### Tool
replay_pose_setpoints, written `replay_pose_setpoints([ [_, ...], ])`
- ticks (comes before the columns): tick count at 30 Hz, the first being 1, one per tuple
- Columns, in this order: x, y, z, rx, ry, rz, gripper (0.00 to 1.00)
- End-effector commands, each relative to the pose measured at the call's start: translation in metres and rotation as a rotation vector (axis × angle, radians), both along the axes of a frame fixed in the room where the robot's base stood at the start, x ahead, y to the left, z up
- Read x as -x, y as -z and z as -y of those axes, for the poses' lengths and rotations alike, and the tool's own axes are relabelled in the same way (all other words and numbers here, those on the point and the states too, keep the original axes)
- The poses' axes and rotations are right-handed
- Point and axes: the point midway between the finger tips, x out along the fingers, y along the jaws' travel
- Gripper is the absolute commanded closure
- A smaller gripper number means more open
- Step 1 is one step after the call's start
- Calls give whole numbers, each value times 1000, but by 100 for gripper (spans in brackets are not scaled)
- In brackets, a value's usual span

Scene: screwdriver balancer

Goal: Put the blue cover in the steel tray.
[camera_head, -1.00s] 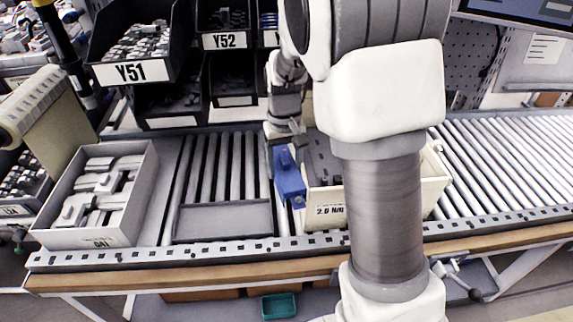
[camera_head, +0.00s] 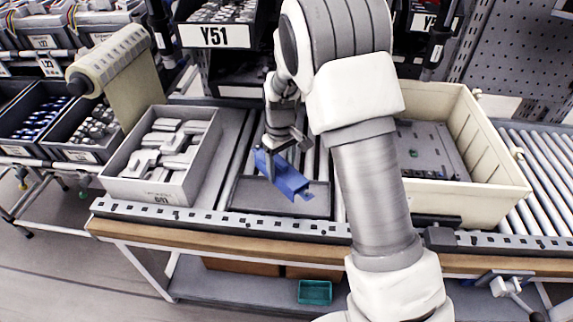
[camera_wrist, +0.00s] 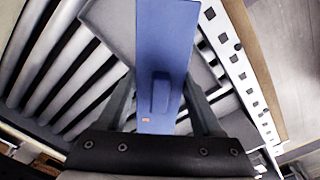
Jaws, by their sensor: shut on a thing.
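The blue cover (camera_head: 284,177) is a long flat piece, held tilted over the steel tray (camera_head: 247,197). The steel tray is a shallow grey tray on the roller conveyor. My gripper (camera_head: 287,141) is shut on the cover near its upper left end. In the wrist view the cover (camera_wrist: 165,50) stretches away between the two fingers of my gripper (camera_wrist: 160,95) and hides part of what lies below. I cannot tell the exact gap between the cover and the tray.
A grey box of light grey parts (camera_head: 187,183) stands left of the tray. A large cream bin (camera_head: 490,195) with a dark grey piece inside stands at the right. My own arm hides the space between tray and bin. Black shelf bins labelled Y51 (camera_head: 214,37) hang behind.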

Motion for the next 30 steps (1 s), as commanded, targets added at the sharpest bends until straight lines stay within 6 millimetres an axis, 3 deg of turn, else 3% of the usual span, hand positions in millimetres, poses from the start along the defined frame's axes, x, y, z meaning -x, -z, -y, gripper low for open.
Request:
replay_pose_setpoints([
  [15, 0, 67, 0, 0, 2, -2, 100],
  [28, 2, 81, 1, 3, 3, -6, 100],
  [29, 3, 82, 1, 2, 3, -7, 31],
  [30, 3, 82, 1, 2, 3, -7, 24],
])
